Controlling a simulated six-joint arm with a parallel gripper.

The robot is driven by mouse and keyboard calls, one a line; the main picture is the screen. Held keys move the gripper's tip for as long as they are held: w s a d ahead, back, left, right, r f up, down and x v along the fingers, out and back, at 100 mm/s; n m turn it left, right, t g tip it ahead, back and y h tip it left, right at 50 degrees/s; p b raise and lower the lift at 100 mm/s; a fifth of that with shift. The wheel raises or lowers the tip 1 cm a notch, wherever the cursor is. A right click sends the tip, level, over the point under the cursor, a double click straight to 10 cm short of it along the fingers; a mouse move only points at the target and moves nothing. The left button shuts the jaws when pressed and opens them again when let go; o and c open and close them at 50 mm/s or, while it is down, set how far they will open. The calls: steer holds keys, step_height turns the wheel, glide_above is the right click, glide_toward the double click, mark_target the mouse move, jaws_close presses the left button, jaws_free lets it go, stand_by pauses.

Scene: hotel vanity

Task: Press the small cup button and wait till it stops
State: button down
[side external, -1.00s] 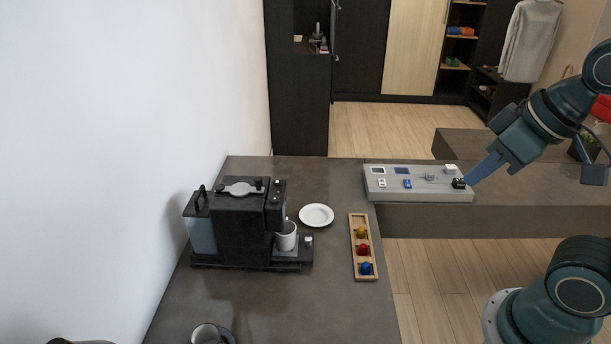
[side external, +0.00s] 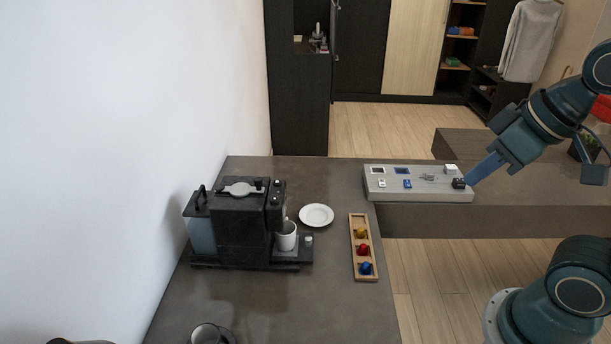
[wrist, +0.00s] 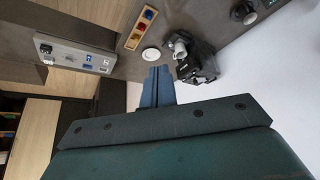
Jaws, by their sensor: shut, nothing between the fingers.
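The black coffee machine (side external: 240,225) stands on the counter against the wall; it also shows in the wrist view (wrist: 203,66). Small controls (side external: 277,191) sit on its upper front; which one is the small cup button is too small to tell. A white cup (side external: 287,240) stands under its spout, and in the wrist view the cup (wrist: 179,49) shows beside the machine. My gripper (side external: 474,180) is shut and empty, well to the right of the machine. In the wrist view its blue fingers (wrist: 157,72) point toward the counter, apart from the machine.
A grey panel (side external: 390,193) with several switches lies on the counter; my fingertips overlap its right end in the side view. A white plate (side external: 316,215) and a wooden tray (side external: 355,276) with coloured knobs lie between machine and panel. A dark mug (side external: 205,334) stands at the front.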

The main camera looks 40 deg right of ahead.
steer(key=shift+w, duration=0.1)
steer(key=m+t+y, duration=0.3)
steer(key=m, duration=0.2)
glide_above(274, 200)
step_height(274, 200, down, 8)
steer(key=shift+s+d, duration=0.35)
steer(key=shift+f, duration=0.3)
steer(key=shift+f, duration=4.2)
steer(key=shift+f, duration=0.1)
steer(key=shift+f, duration=0.3)
